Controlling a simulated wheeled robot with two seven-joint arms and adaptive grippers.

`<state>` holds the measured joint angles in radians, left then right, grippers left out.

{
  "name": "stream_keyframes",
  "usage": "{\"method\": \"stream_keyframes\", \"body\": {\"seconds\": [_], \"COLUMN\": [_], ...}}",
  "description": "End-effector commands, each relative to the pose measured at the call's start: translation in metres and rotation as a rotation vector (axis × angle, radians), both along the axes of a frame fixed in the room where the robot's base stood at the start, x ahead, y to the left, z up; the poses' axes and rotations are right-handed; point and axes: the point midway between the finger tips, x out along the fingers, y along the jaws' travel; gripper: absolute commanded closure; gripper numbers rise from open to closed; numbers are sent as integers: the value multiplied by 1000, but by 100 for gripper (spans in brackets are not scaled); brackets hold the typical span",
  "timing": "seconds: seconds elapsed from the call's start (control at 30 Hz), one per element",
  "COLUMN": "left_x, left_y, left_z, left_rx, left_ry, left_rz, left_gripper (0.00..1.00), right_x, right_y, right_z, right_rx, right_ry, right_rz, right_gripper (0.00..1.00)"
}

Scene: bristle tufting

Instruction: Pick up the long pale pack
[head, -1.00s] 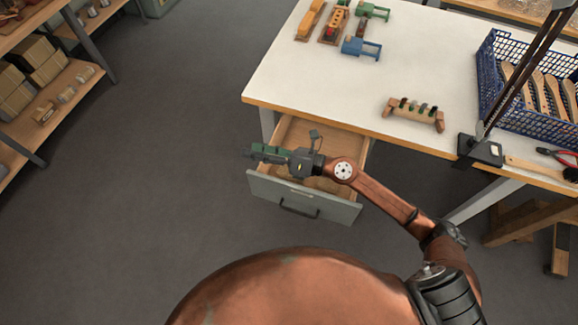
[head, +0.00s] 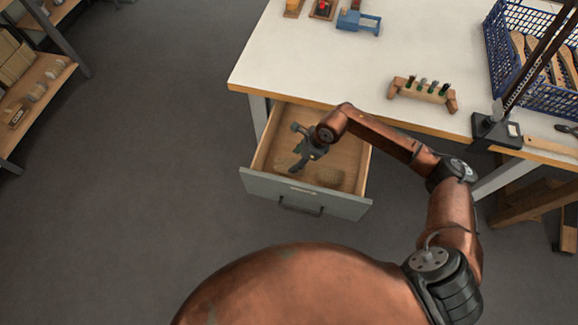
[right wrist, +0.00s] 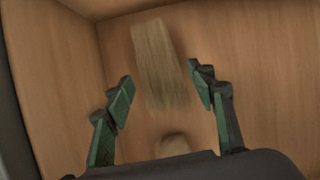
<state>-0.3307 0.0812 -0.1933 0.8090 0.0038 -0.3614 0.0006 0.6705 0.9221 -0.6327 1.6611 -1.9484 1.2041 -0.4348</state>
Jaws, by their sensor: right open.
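The long pale pack (right wrist: 162,62), a bristly tan bundle, lies on the wooden floor of the open drawer (head: 350,158). In the right wrist view it lies ahead of and between the fingers. My right gripper (right wrist: 160,77) is open and empty, and points down into the drawer. In the head view my right gripper (head: 297,166) is over the drawer's left half. A shorter pale piece (right wrist: 173,145) lies nearer the palm, partly hidden by the gripper body. In the head view a pale bristly patch (head: 329,177) shows right of the gripper; which piece it is I cannot tell.
The drawer's grey front (head: 300,193) and wooden walls surround the gripper. The white table (head: 330,65) stands above and behind it, with a wooden holder of dark tufts (head: 423,92) near its edge. A blue basket (head: 497,45) stands at the right. Shelves (head: 45,85) stand at the left.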

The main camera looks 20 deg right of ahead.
Motion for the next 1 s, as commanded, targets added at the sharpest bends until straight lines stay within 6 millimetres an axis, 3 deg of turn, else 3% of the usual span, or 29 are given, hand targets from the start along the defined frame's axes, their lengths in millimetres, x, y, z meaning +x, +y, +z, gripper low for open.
{"method": "stream_keyframes", "body": {"seconds": [0.5, 1.0], "left_x": [49, 54], "left_y": [-5, -6], "left_z": [11, 14], "left_rx": [-2, -2], "left_ry": [-5, -5], "left_rz": [24, 26], "left_gripper": [60, 60], "right_x": [7, 9], "right_y": [19, 21], "right_z": [-55, -58], "right_rx": [2, 1], "right_ry": [2, 0], "right_rz": [-2, -2], "right_gripper": [49, 49]}}
